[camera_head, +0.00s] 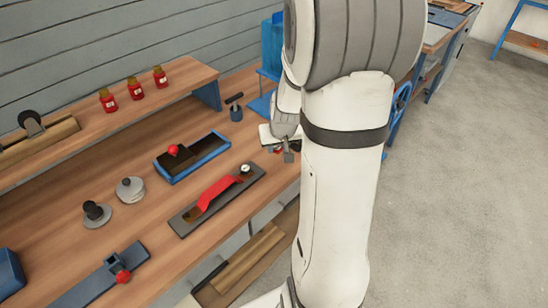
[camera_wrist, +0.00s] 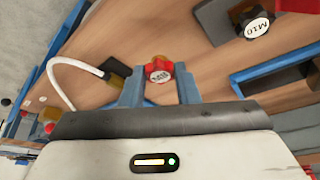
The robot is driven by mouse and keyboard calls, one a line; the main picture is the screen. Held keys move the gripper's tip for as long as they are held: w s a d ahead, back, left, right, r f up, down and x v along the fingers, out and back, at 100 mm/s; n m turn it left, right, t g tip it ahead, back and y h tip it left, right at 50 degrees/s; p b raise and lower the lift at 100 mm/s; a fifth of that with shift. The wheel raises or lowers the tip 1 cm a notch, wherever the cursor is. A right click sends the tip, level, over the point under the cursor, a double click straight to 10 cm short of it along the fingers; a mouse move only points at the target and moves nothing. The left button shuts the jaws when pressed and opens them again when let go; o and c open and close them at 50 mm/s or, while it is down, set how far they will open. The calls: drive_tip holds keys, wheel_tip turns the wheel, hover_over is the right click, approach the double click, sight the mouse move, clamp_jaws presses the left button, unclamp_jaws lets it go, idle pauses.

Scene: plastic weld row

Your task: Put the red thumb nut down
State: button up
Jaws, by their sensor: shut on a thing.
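In the wrist view the red thumb nut (camera_wrist: 158,70), with a white marked cap, sits between the two blue-grey fingers of my gripper (camera_wrist: 160,90). The fingers are shut on it. In the head view my gripper (camera_head: 288,150) is small and partly hidden by my own arm, near the right edge of the wooden bench (camera_head: 150,225). Whether the nut touches any surface cannot be told.
The head view shows a blue-rimmed black tray (camera_head: 190,160) with a red knob, a grey plate with a red handle (camera_head: 215,193), and several red bottles (camera_head: 134,88) on a shelf. The wrist view shows a black M10 knob (camera_wrist: 256,24) and a white cable (camera_wrist: 72,64).

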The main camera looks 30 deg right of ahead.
sight(279, 155)
drive_tip(key=shift+f+b, duration=0.4)
drive_tip(key=shift+f, duration=1.95)
drive_tip(key=shift+f, duration=0.15)
drive_tip(key=o, duration=0.9)
drive_tip(key=shift+r, duration=0.2)
